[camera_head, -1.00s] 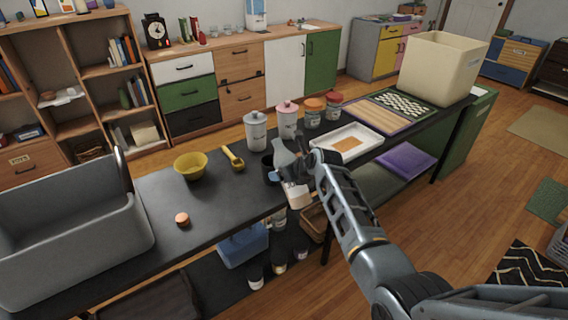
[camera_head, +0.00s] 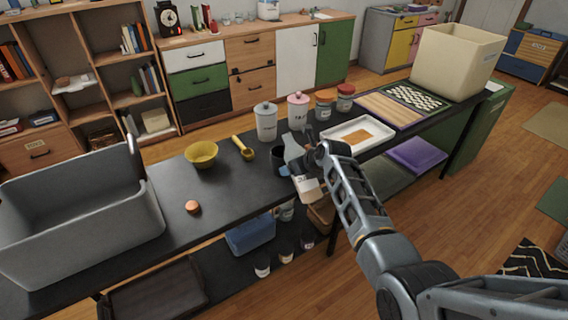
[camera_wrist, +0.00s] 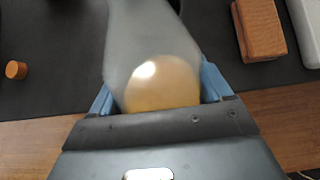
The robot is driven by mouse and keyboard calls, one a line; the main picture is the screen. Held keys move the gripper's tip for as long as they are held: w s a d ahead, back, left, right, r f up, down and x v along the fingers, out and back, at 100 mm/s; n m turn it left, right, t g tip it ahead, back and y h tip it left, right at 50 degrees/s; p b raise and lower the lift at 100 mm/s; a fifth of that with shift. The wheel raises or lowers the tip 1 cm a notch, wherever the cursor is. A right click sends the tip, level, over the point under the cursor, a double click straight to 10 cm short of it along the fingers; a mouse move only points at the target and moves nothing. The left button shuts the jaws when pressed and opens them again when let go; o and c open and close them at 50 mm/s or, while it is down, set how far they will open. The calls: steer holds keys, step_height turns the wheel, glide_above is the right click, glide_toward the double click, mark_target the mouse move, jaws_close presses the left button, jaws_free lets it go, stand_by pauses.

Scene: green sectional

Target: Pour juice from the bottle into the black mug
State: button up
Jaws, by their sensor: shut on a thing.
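The inside of the mug cannot be seen.
A yellow bowl (camera_head: 201,155), a yellow scoop (camera_head: 243,148) and a small orange object (camera_head: 193,207) are left of the mug. Lidded canisters (camera_head: 266,122) stand behind. A white tray (camera_head: 341,150) is to the right, a grey bin (camera_head: 80,235) far left.

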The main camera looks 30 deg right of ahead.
steer(key=shift+s+g+p, duration=0.15)
steer(key=shift+g+p, duration=0.15)
steer(key=shift+p, duration=0.05)
stand_by(0.3)
steer(key=shift+s+g, duration=0.3)
steer(key=shift+g, duration=0.1)
steer(key=shift+r, duration=0.15)
steer(key=shift+s+g, duration=0.25)
steer(key=shift+g, duration=0.25)
steer(key=shift+r, duration=0.1)
steer(key=shift+s+r+g, duration=0.1)
steer(key=shift+s+g, duration=0.1)
steer(key=shift+g, duration=0.2)
steer(key=shift+r, duration=0.1)
steer(key=shift+s+r+g, duration=0.1)
steer(key=shift+s+g, duration=0.1)
steer(key=shift+g, duration=0.3)
